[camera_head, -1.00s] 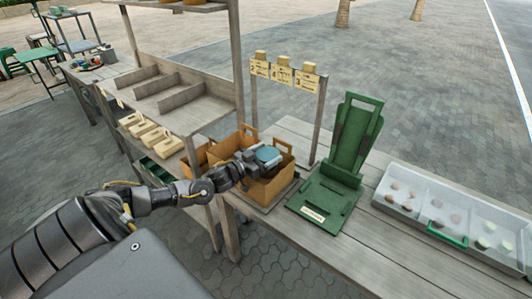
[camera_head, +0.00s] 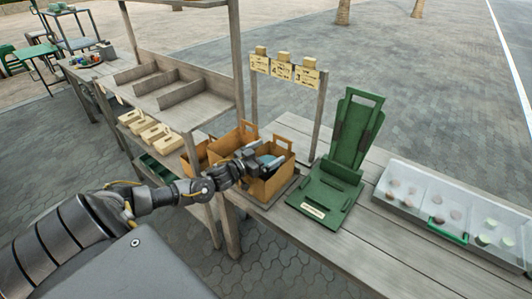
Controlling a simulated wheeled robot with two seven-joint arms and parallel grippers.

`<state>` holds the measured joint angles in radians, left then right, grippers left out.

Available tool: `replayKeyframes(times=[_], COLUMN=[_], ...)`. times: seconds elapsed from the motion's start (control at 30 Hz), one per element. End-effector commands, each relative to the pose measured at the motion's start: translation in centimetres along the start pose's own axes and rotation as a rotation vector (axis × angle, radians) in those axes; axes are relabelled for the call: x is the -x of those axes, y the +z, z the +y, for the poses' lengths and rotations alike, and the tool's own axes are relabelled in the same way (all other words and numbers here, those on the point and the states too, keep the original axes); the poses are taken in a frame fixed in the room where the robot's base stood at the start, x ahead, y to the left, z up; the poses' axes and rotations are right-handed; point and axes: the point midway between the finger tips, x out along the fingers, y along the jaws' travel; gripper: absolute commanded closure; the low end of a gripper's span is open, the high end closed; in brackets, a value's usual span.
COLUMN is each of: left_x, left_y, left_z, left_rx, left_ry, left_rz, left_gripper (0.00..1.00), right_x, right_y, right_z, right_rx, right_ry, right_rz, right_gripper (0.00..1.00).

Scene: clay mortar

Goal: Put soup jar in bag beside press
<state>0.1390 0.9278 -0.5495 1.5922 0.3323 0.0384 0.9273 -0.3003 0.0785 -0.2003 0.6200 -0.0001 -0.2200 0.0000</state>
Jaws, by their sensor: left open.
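The soup jar (camera_head: 266,159), with a blue-grey lid, shows at the mouth of a brown paper bag (camera_head: 268,187). The bag stands on the wooden table, to the left of the green press (camera_head: 345,155). My left gripper (camera_head: 266,165) is open at the bag's mouth, right by the jar. The gripper and the bag's rim hide most of the jar, so I cannot tell whether the fingers touch it. My right gripper is out of view.
More brown bags (camera_head: 228,142) stand just behind and left. A sign stand (camera_head: 288,73) rises behind the bag. A clear-lidded tray (camera_head: 455,215) lies right of the press. A wooden shelf (camera_head: 172,95) stands at left; the table's front is clear.

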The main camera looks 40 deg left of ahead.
Motion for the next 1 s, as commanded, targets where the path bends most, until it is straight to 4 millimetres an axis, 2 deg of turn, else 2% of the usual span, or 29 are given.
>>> replayKeyframes(times=[0.27, 0.33, 0.7, 0.83, 1.0], left_x=[0.3, 1.7, 8.9, 10.5, 11.7], left_y=[-1.3, -0.8, -1.0, -1.0, -1.2], left_z=[-0.1, 0.0, 0.0, 0.0, 0.0], left_rx=[-0.002, -0.001, -0.001, -0.001, 0.0], left_ry=[0.001, 0.001, 0.002, 0.0, 0.0], left_rz=[-0.003, -0.005, -0.005, -0.004, -0.001], left_gripper=[0.0, 0.0, 0.0, 0.0, 0.0], right_x=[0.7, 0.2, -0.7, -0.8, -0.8], right_y=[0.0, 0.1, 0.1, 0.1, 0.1], right_z=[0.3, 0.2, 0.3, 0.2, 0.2], right_rx=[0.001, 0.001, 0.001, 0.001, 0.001], right_ry=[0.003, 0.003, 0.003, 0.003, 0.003], right_rz=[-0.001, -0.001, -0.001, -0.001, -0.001], right_gripper=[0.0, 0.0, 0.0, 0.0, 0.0])
